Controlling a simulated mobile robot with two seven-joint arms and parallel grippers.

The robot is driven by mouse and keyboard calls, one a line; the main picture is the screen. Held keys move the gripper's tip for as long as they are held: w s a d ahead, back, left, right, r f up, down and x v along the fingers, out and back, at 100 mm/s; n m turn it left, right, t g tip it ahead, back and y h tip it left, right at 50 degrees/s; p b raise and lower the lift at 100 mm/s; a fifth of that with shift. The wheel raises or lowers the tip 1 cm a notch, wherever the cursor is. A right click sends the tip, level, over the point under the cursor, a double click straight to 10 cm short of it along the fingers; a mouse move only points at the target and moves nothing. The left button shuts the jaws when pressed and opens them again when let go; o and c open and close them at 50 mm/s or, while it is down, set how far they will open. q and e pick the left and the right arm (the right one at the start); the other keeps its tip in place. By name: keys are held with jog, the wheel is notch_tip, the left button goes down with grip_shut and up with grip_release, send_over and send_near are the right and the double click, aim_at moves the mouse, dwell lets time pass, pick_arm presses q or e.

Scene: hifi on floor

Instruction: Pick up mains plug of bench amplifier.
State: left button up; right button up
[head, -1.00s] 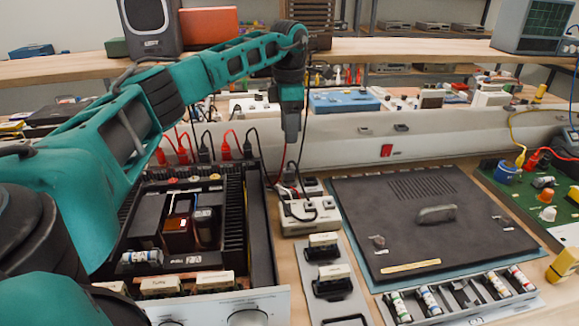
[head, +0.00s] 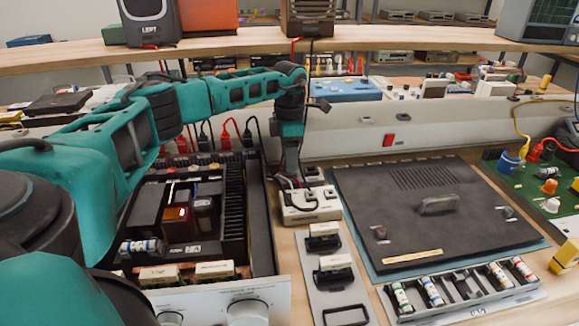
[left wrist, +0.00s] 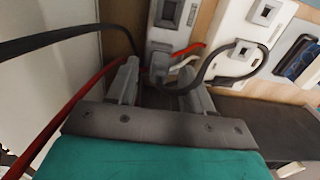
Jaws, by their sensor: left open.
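The bench amplifier (head: 207,222) stands open at the left, with its dark chassis and silver front panel. A pale socket strip (head: 311,205) lies just right of it, with dark cords at it; it also shows in the left wrist view (left wrist: 235,45). A black cord loops to the right there. My right gripper is not seen.
A black cover panel (head: 425,222) with a handle lies right of the strip. A tray of capacitors (head: 460,292) and a grey plate (head: 335,272) lie in front. A long low wall (head: 430,132) runs behind. Red and black leads hang near my wrist.

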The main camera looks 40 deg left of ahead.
pick_arm(q)
jog(key=shift+f, duration=0.9)
jog(key=shift+c, duration=0.2)
grip_shut()
